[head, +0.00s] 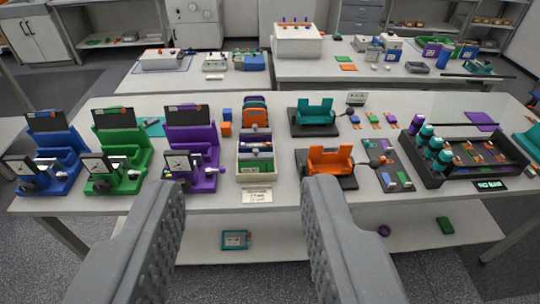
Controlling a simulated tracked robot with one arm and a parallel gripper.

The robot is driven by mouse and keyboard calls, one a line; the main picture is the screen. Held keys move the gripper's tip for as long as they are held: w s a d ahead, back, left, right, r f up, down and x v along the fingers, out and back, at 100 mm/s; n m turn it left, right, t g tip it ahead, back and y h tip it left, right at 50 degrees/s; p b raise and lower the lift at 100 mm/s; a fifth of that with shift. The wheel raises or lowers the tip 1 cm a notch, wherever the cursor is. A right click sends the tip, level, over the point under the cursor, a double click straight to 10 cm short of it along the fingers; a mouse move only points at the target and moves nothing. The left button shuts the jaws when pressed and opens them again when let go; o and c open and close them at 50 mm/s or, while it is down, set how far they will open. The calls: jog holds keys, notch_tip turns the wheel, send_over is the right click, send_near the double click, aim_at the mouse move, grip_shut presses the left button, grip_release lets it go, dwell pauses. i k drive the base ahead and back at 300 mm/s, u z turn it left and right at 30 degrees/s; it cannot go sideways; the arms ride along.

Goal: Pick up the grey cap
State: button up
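My gripper (243,188) is open in the head view, with its two grey ribbed fingers wide apart and nothing between them. The fingertips appear before the front edge of a white table (285,192). I cannot pick out a grey cap for certain; at this distance the small parts are too small to tell. Small grey pieces lie among coloured ones on a grey strip (378,150) right of the orange cradle (330,160).
Blue (68,143), green (127,143) and purple (205,140) gauge stands line the table's left. A teal cradle (316,117) stands behind the orange one. A black tray (436,180) with teal-topped bottles is at right. A lower shelf (285,238) and back benches also show.

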aim_at(147, 124)
jog(key=i, duration=1)
